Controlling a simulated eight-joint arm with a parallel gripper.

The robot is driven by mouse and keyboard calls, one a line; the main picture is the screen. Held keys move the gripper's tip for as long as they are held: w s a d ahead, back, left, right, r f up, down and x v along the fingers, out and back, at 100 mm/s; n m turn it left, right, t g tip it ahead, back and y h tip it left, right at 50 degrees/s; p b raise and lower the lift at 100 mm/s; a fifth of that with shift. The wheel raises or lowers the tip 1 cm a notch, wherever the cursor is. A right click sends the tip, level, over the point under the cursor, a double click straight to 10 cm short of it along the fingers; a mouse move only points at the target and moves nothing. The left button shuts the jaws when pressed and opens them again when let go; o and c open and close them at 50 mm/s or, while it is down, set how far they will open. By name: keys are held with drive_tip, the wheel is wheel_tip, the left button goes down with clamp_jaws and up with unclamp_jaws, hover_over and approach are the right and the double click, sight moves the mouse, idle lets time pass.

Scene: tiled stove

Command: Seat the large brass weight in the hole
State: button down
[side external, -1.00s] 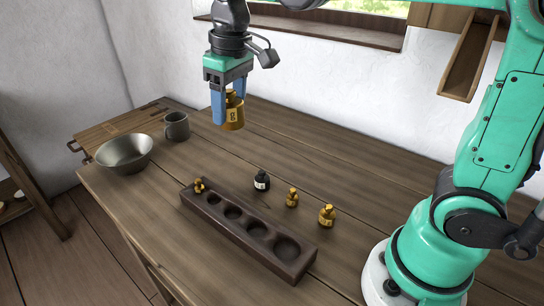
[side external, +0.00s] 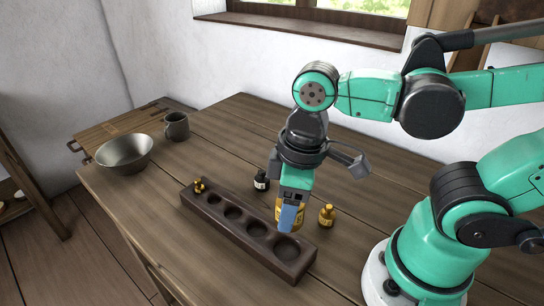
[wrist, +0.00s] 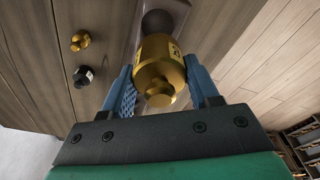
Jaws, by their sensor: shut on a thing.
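The large brass weight (wrist: 158,72), with a pale label, is between the blue fingers of my gripper (wrist: 160,88) in the wrist view. My gripper is shut on it. In the side view my gripper (side external: 291,216) points down and hides most of the weight (side external: 278,212). It is just behind the right end of the dark wooden block (side external: 240,240). The block's largest hole (side external: 287,249) is empty and lies slightly in front of the weight in that view. A dark round hole (wrist: 160,21) shows just beyond the weight in the wrist view.
A small brass weight (side external: 199,186) sits at the block's left end. A black weight (side external: 261,182) and a brass weight (side external: 327,215) stand on the table behind the block. A metal bowl (side external: 125,152) and mug (side external: 176,126) are at the far left.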

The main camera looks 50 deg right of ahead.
hover_over(283, 252)
drive_tip(key=shift+s+d+f, duration=0.1)
drive_tip(key=shift+s+f, duration=0.05)
drive_tip(key=shift+f, duration=1.3)
drive_tip(key=shift+s+f, duration=0.1)
drive_tip(key=shift+f, duration=1.35)
drive_tip(key=shift+f, duration=1.15)
drive_tip(key=shift+c, duration=0.7)
unclamp_jaws()
drive_tip(key=shift+r, duration=0.2)
drive_tip(key=shift+s+d+r, duration=0.1)
drive_tip(key=shift+s+r, duration=0.05)
drive_tip(key=shift+r, duration=1.15)
drive_tip(key=shift+s+d+r, duration=0.1)
drive_tip(key=shift+r, duration=1.2)
drive_tip(key=w+d+r+m+t, duration=0.4)
drive_tip(key=w+d+m+t, duration=0.2)
drive_tip(key=w, duration=0.1)
drive_tip(key=shift+w+d+r+h, duration=0.3)
drive_tip(key=shift+w+d+r, duration=0.05)
drive_tip(key=shift+d+r, duration=0.05)
